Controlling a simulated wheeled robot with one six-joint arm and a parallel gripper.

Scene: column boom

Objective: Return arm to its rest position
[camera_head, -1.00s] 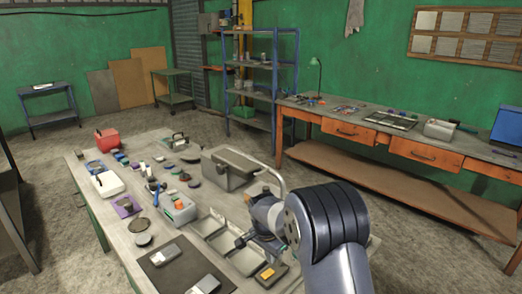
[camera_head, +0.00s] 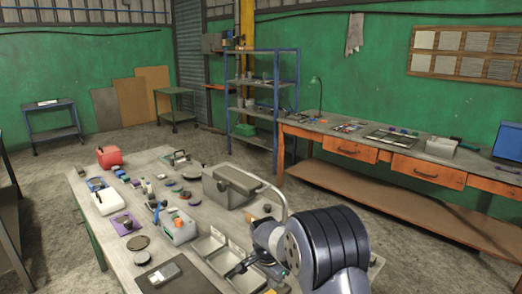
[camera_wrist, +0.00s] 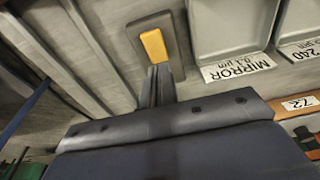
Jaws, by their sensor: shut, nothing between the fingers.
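My arm (camera_head: 318,245) reaches over the right front part of the worktable (camera_head: 110,235). My gripper (camera_head: 237,270) is low over the grey bins (camera_head: 208,246), partly hidden by my own wrist in the head view. In the wrist view my gripper (camera_wrist: 158,72) has its two fingers together, with nothing between them. The fingertips overlap the lower edge of a grey block with a yellow pad (camera_wrist: 153,45). I cannot tell whether they touch it.
Small loose parts and a red box (camera_head: 110,157) cover the table's left. Bins labelled "MIRROR" (camera_wrist: 228,25) and "240" lie beside the fingers. An orange-drawer bench (camera_head: 345,150) stands at the right.

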